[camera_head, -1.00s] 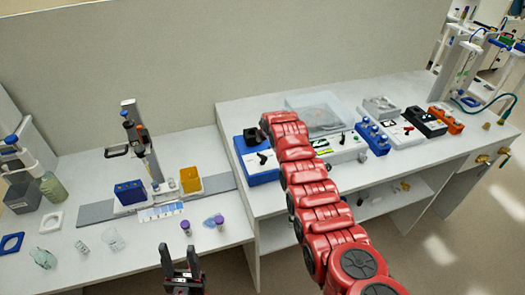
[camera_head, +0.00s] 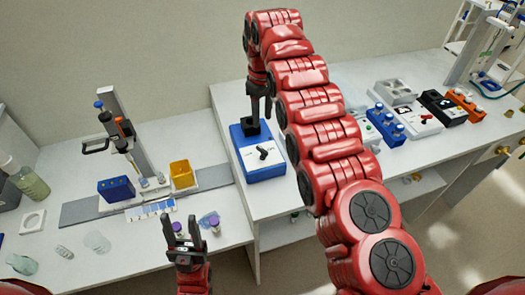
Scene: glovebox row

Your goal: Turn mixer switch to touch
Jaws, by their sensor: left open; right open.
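The blue mixer (camera_head: 265,172) stands on the raised bench, left of my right arm. It has a white top plate, a black cup head (camera_head: 250,126) at its back and a black switch (camera_head: 263,153) on the plate in front. My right gripper (camera_head: 260,112) points down just above the cup head, behind the switch. Its fingers look narrow from here, and I cannot tell whether they touch the head. My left gripper (camera_head: 183,228) is open and empty, low in front of the lower bench, away from the mixer.
My red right arm hides the bench right of the mixer. Beyond it are a blue rack (camera_head: 385,125), a white switch box (camera_head: 420,123), a black box (camera_head: 445,110) and an orange block (camera_head: 464,106). A pipette stand (camera_head: 125,130) and purple-capped vials (camera_head: 214,222) are on the lower bench.

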